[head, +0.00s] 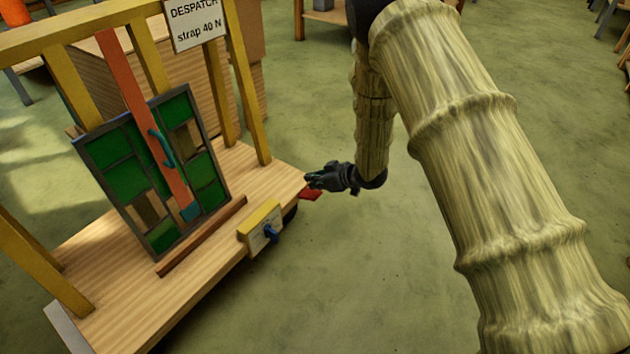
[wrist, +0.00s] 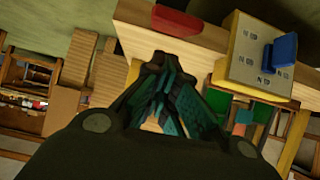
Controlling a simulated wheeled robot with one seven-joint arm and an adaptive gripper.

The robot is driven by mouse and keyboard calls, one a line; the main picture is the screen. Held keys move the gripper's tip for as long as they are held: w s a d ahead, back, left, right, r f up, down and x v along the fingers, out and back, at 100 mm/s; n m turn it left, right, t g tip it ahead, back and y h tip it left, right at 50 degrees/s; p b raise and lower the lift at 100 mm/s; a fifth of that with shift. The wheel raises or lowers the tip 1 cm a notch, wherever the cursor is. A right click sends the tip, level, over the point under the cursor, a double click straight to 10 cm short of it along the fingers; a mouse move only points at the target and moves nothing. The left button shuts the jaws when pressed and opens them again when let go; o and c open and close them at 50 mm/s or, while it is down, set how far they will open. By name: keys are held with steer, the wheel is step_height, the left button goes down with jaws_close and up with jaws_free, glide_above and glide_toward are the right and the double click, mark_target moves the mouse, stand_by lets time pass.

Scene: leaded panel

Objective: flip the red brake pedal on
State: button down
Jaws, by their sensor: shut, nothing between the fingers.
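The red brake pedal (head: 311,195) sticks out from the near right corner of the wooden trolley deck (head: 120,290). In the wrist view the pedal (wrist: 182,20) is a red rounded piece at the deck edge, above my fingertips in the picture. My gripper (head: 312,181) is at that deck corner, just above the pedal in the head view and partly covering the area around it. In the wrist view my gripper (wrist: 157,62) is shut and empty, its fingers together. I cannot tell whether the fingertips touch the pedal or the deck.
A yellow box (head: 259,228) with a blue knob (head: 270,233) sits on the deck edge nearby; it also shows in the wrist view (wrist: 222,72). A green leaded panel (head: 120,178) leans on the trolley frame behind a red strap (head: 135,90). The floor right of the trolley is open.

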steer(key=shift+s+d+f+b, duration=0.15)
steer(key=shift+f+b, duration=0.1)
steer(key=shift+f, duration=0.2)
steer(key=shift+s+d+f+b, duration=0.1)
steer(key=shift+f+b, duration=0.15)
steer(key=shift+f, duration=0.2)
